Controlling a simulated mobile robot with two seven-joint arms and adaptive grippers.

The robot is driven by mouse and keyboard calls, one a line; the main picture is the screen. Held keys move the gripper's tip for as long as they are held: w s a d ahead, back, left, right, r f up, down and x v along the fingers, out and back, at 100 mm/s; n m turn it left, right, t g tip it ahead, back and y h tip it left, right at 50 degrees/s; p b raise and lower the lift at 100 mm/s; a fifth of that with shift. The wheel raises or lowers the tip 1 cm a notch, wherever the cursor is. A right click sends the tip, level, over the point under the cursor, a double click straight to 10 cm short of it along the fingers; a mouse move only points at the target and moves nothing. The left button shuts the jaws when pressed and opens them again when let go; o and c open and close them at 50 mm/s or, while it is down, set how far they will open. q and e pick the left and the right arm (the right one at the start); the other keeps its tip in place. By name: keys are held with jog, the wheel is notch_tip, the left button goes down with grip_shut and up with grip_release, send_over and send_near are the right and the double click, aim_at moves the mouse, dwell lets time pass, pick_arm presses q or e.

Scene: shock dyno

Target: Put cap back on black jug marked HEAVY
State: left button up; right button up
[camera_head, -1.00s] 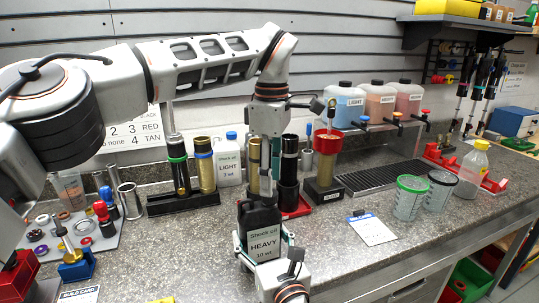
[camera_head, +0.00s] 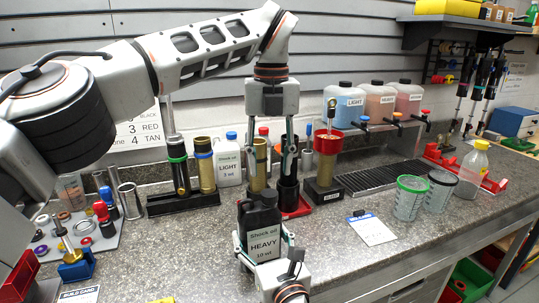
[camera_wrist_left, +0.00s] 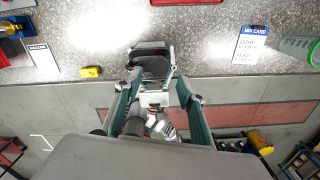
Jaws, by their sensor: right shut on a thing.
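The black jug (camera_head: 250,225), with a white label reading "Shock oil HEAVY 10 wt", stands upright near the front of the bench. My right gripper (camera_head: 264,246) is shut around its lower body. A round black cap (camera_head: 268,196) shows on top of the jug; how tightly it sits cannot be told. My left gripper (camera_head: 271,172) points straight down above the jug with fingers spread and nothing between them. In the left wrist view, the dark cap (camera_wrist_left: 152,65) lies between and beyond the open fingertips (camera_wrist_left: 158,80).
A white LIGHT jug (camera_head: 228,165), gold and black cylinders (camera_head: 204,172) and a red-topped funnel stand (camera_head: 326,165) are behind. Clear cups (camera_head: 410,198) and a mix card (camera_head: 371,230) lie to the right. The counter's front edge is close.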

aim_at(269, 193)
pick_arm(q)
jog(key=n, duration=0.6)
jog(key=shift+r, duration=0.4)
jog(key=n, duration=0.6)
jog(key=shift+a+r, duration=0.1)
jog(key=shift+r, duration=0.3)
jog(key=shift+f, duration=4.05)
